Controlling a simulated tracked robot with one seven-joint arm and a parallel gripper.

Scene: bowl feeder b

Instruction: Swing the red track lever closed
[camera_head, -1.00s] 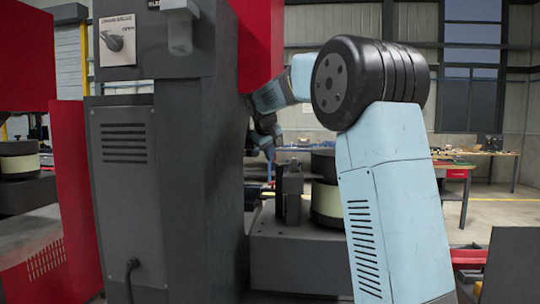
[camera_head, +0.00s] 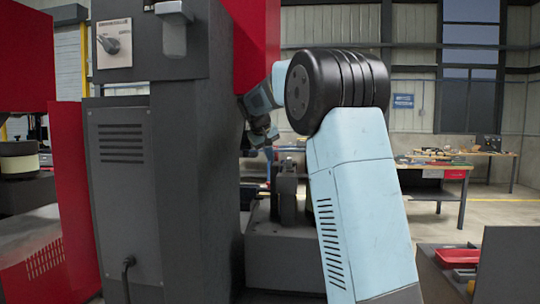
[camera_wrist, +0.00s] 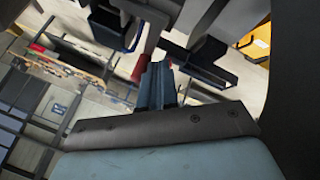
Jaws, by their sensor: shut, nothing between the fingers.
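A small red piece (camera_wrist: 140,68), which looks like the lever's grip, shows in the wrist view just beyond and left of my fingertips. I cannot tell whether they touch. My gripper (camera_wrist: 157,72) is shut with its fingers together and nothing between them. In the head view my gripper (camera_head: 262,142) is partly hidden by the dark machine column, above the grey feeder base. The lever cannot be made out in the head view, so its angle is unclear.
A dark machine column (camera_head: 200,180) stands close on the left of my arm, with a red panel (camera_head: 257,45) above. The grey feeder base (camera_head: 285,260) lies beneath. A workbench (camera_head: 450,172) stands at the back right. A red tray (camera_head: 458,256) lies at the right.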

